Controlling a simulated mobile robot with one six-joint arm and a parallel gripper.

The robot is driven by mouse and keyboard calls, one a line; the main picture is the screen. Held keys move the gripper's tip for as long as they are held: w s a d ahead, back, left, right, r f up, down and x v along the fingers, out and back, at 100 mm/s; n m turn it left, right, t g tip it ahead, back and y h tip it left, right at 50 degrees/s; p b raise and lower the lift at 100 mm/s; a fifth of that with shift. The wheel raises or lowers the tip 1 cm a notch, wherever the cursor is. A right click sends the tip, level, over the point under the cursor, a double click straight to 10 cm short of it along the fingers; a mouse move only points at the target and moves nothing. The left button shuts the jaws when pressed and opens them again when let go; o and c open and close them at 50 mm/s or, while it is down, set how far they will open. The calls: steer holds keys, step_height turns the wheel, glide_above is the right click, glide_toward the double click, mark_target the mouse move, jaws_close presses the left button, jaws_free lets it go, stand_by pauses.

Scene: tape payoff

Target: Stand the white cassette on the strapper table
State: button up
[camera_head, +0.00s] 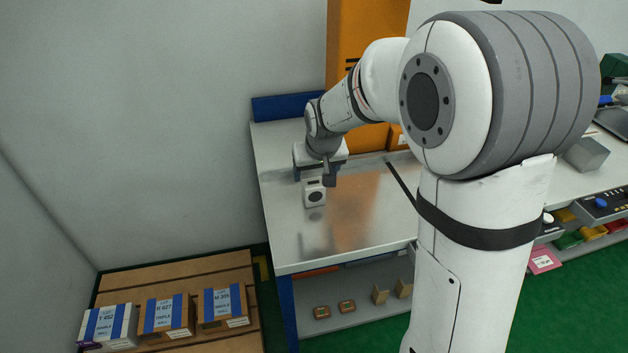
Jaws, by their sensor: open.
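The white cassette (314,194) is a small white block with a dark round spot on its front face. It stands upright on the shiny metal top of the strapper table (285,240), toward the back left. My gripper (316,176) is just above and behind it, with its fingers pointing down. The jaws are open. One dark finger shows at the right of the cassette's top. I cannot tell whether the fingers touch the cassette. My arm hides part of the table's right side.
Several boxes with blue stripes, such as the middle one (166,317), lie on a wooden pallet (190,275) at lower left. An orange panel (345,45) rises behind the table. Small brown boxes (346,307) sit on the lower shelf. The table's front left is clear.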

steer(key=v, duration=0.5)
steer(key=s+d+m+g, duration=0.1)
steer(key=s+d, duration=0.4)
steer(key=s, duration=0.7)
steer(key=s+d+m+h, duration=0.1)
steer(key=s+d, duration=0.5)
steer(key=s, duration=0.6)
steer(key=shift+d+g, duration=0.25)
steer(key=shift+g, duration=0.15)
